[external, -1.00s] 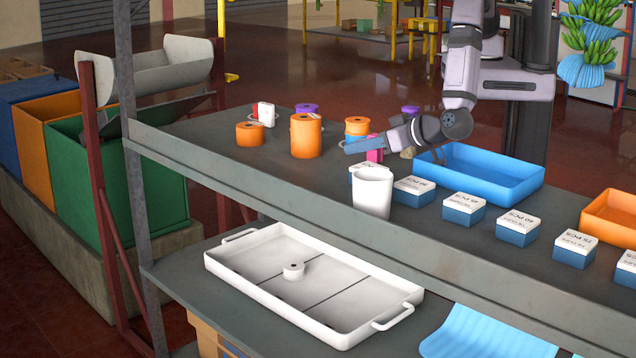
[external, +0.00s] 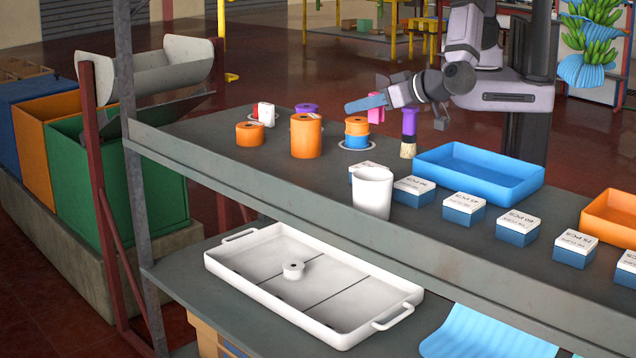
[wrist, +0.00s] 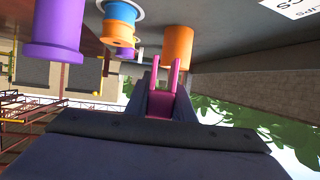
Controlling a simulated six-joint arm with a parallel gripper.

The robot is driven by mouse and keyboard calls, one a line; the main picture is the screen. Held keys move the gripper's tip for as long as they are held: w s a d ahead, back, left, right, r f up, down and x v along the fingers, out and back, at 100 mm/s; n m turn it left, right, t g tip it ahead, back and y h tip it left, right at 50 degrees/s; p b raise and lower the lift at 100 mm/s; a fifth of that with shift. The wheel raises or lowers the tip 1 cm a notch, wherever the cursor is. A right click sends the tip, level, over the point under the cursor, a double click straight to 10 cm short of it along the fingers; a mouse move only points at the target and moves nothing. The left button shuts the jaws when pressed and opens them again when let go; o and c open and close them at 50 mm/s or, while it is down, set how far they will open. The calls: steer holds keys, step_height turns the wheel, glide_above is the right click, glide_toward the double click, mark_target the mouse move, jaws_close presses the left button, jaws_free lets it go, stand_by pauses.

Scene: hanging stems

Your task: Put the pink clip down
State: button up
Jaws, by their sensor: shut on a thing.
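The pink clip (external: 377,115) is between the jaws of my gripper (external: 368,103), which is shut on it. In the external view the clip is above the back part of the grey shelf, apart from its surface, right of the stacked orange spool. In the wrist view the clip (wrist: 162,104) sits between the dark jaws of my gripper (wrist: 163,95), with its two prongs sticking out past them. Part of the clip is hidden behind a jaw in the external view.
A purple-handled brush (external: 409,135) stands right of the clip, beside the blue tray (external: 480,172). Orange spools (external: 305,137) stand left; a white cup (external: 372,193) and several blue-and-white boxes (external: 463,208) stand in front. The shelf (external: 335,170) is bare between spools and cup.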

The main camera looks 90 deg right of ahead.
steer(key=w+d+r+p, duration=0.2)
steer(key=w+d+p, duration=0.2)
steer(key=w+d, duration=0.65)
steer(key=s+d+f+m+g+h+p, duration=0.15)
steer(key=s+d, duration=0.25)
steer(key=d, duration=0.5)
steer(key=s+d+m+g+h+p, duration=0.1)
steer(key=s+d+m+p, duration=0.15)
steer(key=s+d, duration=0.4)
steer(key=shift+n, duration=0.5)
steer(key=f+b, duration=0.1)
steer(key=w+d+f+b, duration=0.1)
steer(key=f+b, duration=0.2)
steer(key=f, duration=0.1)
steer(key=shift+w+d+f+b, duration=0.15)
steer(key=shift+w+d+b, duration=0.15)
steer(key=shift+w+d, duration=0.1)
steer(key=shift+r, duration=0.25)
